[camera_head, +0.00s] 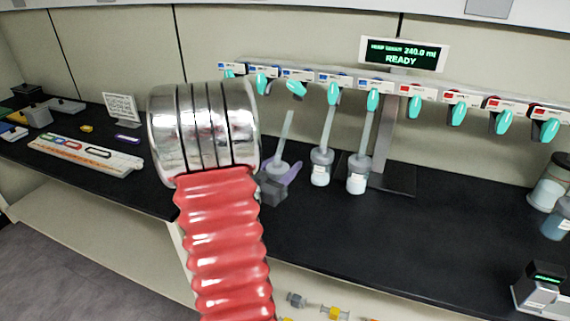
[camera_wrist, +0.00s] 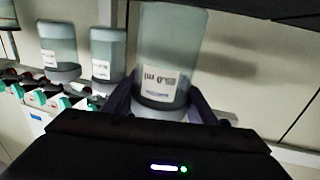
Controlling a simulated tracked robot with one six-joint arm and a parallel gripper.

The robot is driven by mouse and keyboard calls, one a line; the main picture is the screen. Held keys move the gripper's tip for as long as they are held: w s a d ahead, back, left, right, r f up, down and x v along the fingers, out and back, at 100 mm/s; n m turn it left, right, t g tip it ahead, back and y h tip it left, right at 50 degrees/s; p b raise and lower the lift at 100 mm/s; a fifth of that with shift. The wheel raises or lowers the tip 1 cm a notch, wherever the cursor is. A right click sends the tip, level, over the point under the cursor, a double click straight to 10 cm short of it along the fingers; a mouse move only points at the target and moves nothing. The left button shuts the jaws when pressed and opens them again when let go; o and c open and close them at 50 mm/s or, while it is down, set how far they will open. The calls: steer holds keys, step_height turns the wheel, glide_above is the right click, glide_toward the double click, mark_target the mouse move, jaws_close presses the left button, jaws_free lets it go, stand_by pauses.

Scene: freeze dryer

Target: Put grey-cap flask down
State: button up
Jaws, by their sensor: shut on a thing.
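My gripper (camera_head: 277,184) is shut on a clear flask with a grey cap (camera_head: 281,167) in front of the manifold. A pale tube rises from the flask and ends below a teal valve, apart from it. In the wrist view the flask (camera_wrist: 170,55) sits between the dark purple fingers of my gripper (camera_wrist: 160,108), with a white label facing the camera. The picture there looks upside down. In the head view my fingers and wrist hide the flask's lower part, so I cannot tell whether it touches the bench.
Two similar flasks (camera_head: 321,168) (camera_head: 357,176) stand below the manifold (camera_head: 400,92), their tubes reaching up to teal valves. A display (camera_head: 403,55) reads READY. The black bench (camera_head: 440,225) is clear at centre right. A rack (camera_head: 85,155) lies left; jars (camera_head: 550,190) and a small device (camera_head: 540,288) stand right.

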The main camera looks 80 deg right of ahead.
steer(key=shift+a, duration=0.1)
steer(key=w+a+f+n+t+y, duration=0.1)
steer(key=w+a+n+t, duration=0.4)
steer(key=w, duration=0.6)
steer(key=w+a+n+t+y, duration=0.1)
steer(key=w+a+n+t, duration=0.1)
steer(key=w+a+t, duration=0.75)
steer(key=w+a+f+n+t+y, duration=0.1)
steer(key=w+a+n, duration=0.35)
steer(key=w, duration=0.95)
steer(key=w+a+f+n+t+y, duration=0.1)
steer(key=w+a+n+t+y, duration=0.1)
steer(key=a, duration=1)
steer(key=w+a+f+n+t+y, duration=0.1)
steer(key=w+a+n+t+y, duration=0.2)
steer(key=a, duration=1)
steer(key=w+a+f+n+t+y, duration=0.1)
steer(key=w+a+n+y, duration=0.4)
steer(key=a, duration=0.8)
steer(key=w+t+y, duration=0.1)
steer(key=w+y, duration=0.1)
steer(key=y, duration=0.2)
steer(key=shift+w+a+t, duration=0.2)
steer(key=shift+w+t, duration=0.15)
steer(key=shift+w, duration=0.05)
steer(key=shift+s+f, duration=0.1)
